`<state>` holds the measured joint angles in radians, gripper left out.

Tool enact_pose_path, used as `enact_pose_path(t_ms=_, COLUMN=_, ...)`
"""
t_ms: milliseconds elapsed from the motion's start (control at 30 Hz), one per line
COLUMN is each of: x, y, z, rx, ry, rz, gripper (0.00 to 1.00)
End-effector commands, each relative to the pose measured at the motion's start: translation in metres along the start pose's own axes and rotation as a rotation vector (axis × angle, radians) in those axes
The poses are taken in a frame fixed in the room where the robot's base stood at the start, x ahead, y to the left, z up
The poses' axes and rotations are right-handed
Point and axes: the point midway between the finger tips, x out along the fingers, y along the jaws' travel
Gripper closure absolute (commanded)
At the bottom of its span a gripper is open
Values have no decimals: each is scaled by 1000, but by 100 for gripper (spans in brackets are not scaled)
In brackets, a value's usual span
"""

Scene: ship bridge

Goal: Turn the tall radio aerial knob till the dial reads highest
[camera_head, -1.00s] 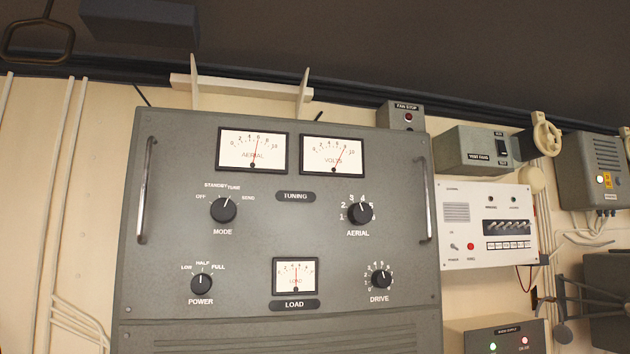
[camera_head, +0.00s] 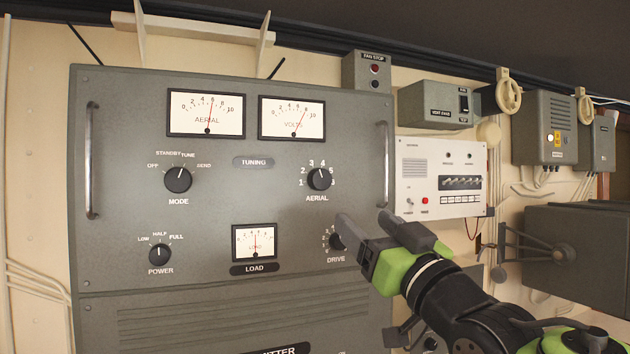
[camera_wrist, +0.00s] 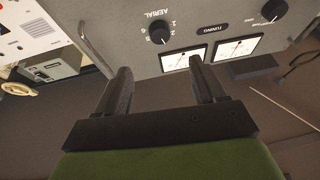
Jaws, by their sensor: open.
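The tall grey radio cabinet (camera_head: 225,210) fills the left and middle of the head view. Its black AERIAL knob (camera_head: 319,178) sits at the right under the VOLTS meter (camera_head: 291,118), its pointer near upright, slightly left. The AERIAL dial (camera_head: 206,113) has its red needle slightly right of centre, about 6. My gripper (camera_head: 362,222) is open and empty, below and right of the AERIAL knob, covering part of the DRIVE knob (camera_head: 337,241). In the wrist view, upside down, the AERIAL knob (camera_wrist: 160,33) lies beyond and between the open fingers (camera_wrist: 160,92).
The MODE knob (camera_head: 178,179), POWER knob (camera_head: 160,254) and LOAD meter (camera_head: 254,242) share the panel. A metal handle (camera_head: 387,155) stands out right of the AERIAL knob. A white control panel (camera_head: 441,178) and grey boxes are on the wall further right.

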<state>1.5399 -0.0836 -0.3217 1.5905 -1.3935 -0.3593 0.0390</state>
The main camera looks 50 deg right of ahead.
Motion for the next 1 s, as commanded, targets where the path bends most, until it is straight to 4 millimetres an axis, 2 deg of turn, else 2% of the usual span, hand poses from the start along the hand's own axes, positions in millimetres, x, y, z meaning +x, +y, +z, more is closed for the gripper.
enact_pose_path(t_ms=33, x=15, y=-1, z=-6, rx=3, ry=-2, rz=-2, gripper=30)
enact_pose_path(t_ms=300, x=84, y=-1, z=-6, rx=2, ry=-2, rz=-4, gripper=30)
enact_pose_path(t_ms=500, x=126, y=-1, z=-5, rx=3, ry=-2, rz=-2, gripper=30)
enact_pose_path(t_ms=633, x=138, y=-1, z=-3, rx=1, ry=-2, rz=-1, gripper=30)
enact_pose_path(t_ms=900, x=139, y=-1, z=-1, rx=0, ry=-2, rz=1, gripper=30)
enact_pose_path(t_ms=1000, x=139, y=-1, z=0, rx=0, ry=-3, rz=1, gripper=45)
